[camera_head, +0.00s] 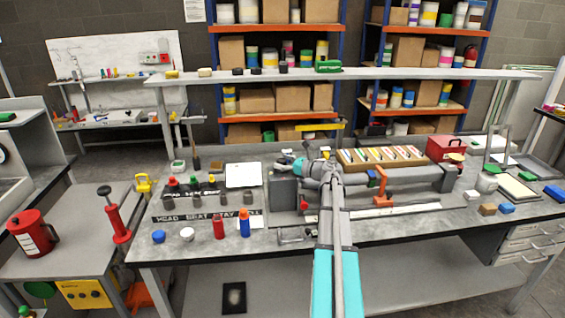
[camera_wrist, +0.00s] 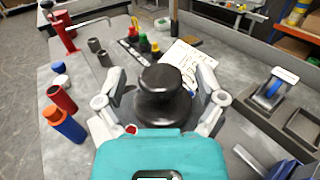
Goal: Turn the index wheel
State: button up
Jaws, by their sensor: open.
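In the wrist view a black, round, stepped knob (camera_wrist: 162,90) stands between the two grey fingers of my gripper (camera_wrist: 161,84). It looks like the index wheel or its hub, but I cannot tell for certain. The fingers are spread, one on each side of it, with a gap visible at the upper part. Its lower part is hidden by my teal gripper body. In the head view my arm reaches over the grey bench machine (camera_head: 405,177), close to its dark left-end block (camera_head: 284,192), and hides part of it. I cannot make out the wheel there.
Several coloured-top items and a white sheet (camera_head: 243,175) lie left of the machine. A wooden tray (camera_head: 347,165) and a red box (camera_head: 446,148) stand behind it. A raised shelf (camera_head: 400,73) spans the back.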

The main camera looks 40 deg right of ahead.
jog(key=v, duration=1.2)
jog(key=shift+w, duration=0.1)
